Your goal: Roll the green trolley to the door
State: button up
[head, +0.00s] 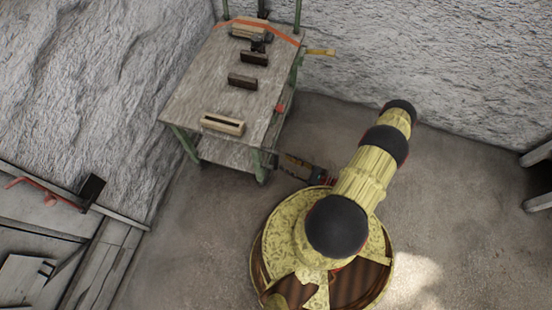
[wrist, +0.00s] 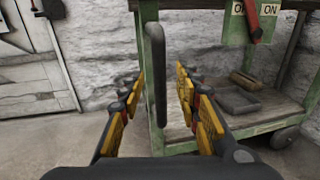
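The green trolley has a green metal frame and a worn wooden top (head: 205,88); it stands against the rough walls in the head view. In the wrist view its green frame and lower shelf (wrist: 268,116) fill the right side. My gripper (head: 284,160) is at the trolley's near right corner. In the wrist view my gripper (wrist: 160,74) is open, one yellow finger on each side of the handle. Contact with it cannot be told. A planked wooden panel (wrist: 28,85), perhaps the door, is at left.
Wooden and dark blocks (head: 242,81) lie on the trolley top. An orange-handled thing (head: 320,52) sticks out at its far right corner. Planked woodwork with a red bar (head: 40,188) is at lower left. Bare floor (head: 190,250) lies between it and my base.

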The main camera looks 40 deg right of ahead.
aim_at(276, 159)
jog(key=shift+b+x, duration=0.7)
jog(key=shift+x, duration=2.3)
jog(key=c, duration=0.7)
grip_shut()
